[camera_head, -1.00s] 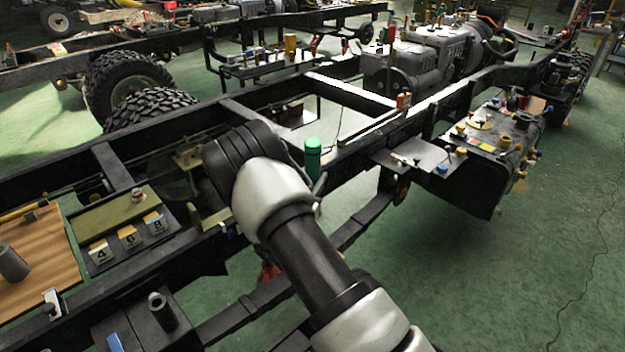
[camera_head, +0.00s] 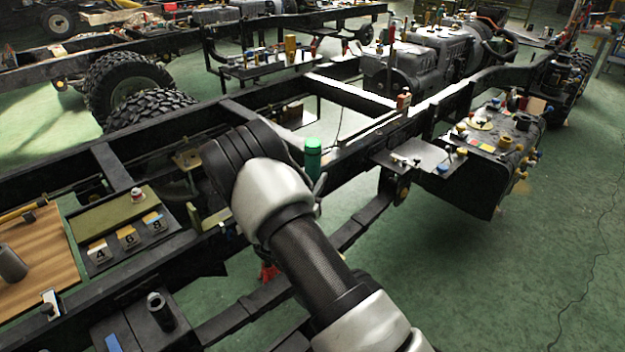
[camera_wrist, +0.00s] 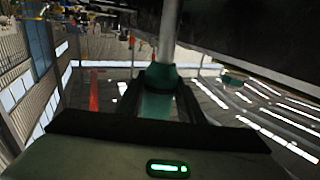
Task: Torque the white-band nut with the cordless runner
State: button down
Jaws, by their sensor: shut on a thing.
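In the wrist view my gripper (camera_wrist: 157,108) is shut on a green tool with a grey shaft, which I take to be the cordless runner (camera_wrist: 160,78). Its shaft runs up out of that picture. In the head view a green cylinder (camera_head: 313,160) shows just right of my wrist; it may be part of the same tool. My fingers are hidden there behind my arm. A small knob-like piece with a pale band (camera_head: 137,195), possibly the white-band nut, stands on an olive plate (camera_head: 110,215). I cannot confirm which nut is white-banded.
Cards marked 4, 6 and 8 (camera_head: 127,237) sit on a dark panel in front of the olive plate. A wooden board (camera_head: 45,265) lies at left. The black chassis rails (camera_head: 110,168) surround my arm. Floor (camera_head: 460,270) at right is clear except for a cable.

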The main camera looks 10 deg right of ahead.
jog(key=shift+f+b, duration=0.45)
jog(key=shift+b, duration=0.2)
jog(key=shift+f, duration=1.05)
dwell(1.8)
jog(key=shift+s+f, duration=0.1)
jog(key=shift+f, duration=0.3)
dwell(1.7)
jog(key=shift+r, duration=0.15)
dwell(0.6)
jog(key=shift+r+p, duration=0.45)
jog(key=shift+r, duration=1.25)
